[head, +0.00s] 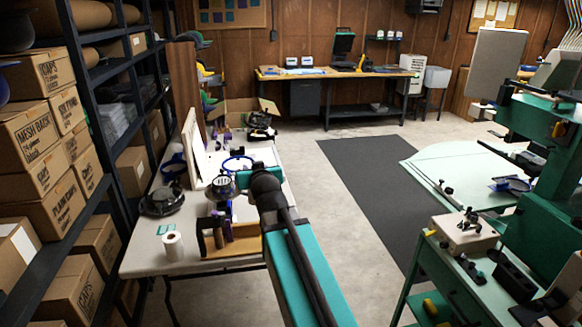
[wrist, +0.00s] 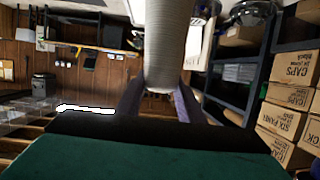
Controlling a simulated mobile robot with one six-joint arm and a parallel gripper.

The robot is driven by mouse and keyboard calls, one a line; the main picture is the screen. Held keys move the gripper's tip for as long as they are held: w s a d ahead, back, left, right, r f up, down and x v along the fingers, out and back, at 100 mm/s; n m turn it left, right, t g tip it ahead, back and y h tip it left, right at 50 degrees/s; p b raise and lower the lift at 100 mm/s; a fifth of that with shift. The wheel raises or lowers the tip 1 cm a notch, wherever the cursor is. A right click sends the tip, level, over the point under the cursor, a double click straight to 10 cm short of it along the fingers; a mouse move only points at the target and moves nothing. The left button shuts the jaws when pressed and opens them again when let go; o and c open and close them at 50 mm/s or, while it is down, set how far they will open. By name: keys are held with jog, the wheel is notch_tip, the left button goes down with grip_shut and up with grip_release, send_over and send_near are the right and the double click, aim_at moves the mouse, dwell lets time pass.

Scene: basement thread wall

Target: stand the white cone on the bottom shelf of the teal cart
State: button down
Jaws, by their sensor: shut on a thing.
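In the wrist view a whitish, ribbed cone (wrist: 166,45) is between the two fingers of my gripper (wrist: 160,92). The gripper is shut on it; its far end runs out of the top of the picture. In the head view my arm reaches over the white table, and its own links hide most of the gripper; I cannot make out the held cone there. The teal cart (head: 447,273) stands at the lower right, with a machine part and dark items on its top. Only a bit of its lower level shows, with yellow items on it, and the picture edge cuts it off.
The white table (head: 190,262) carries a white roll (head: 172,246), black hoop fixtures and a brown box. Shelving (head: 92,90) with cartons lines the left. A teal machine (head: 548,180) rises behind the cart. The dark mat (head: 365,190) and floor between table and cart are clear.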

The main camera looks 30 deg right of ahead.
jog(key=a+r+n+y, duration=0.1)
jog(key=a+n+y, duration=0.1)
jog(key=a, duration=0.9)
jog(key=shift+s+a+r+y, duration=0.15)
jog(key=shift+s+a+y, duration=0.05)
jog(key=shift+a+y, duration=0.25)
jog(key=shift+d, duration=0.2)
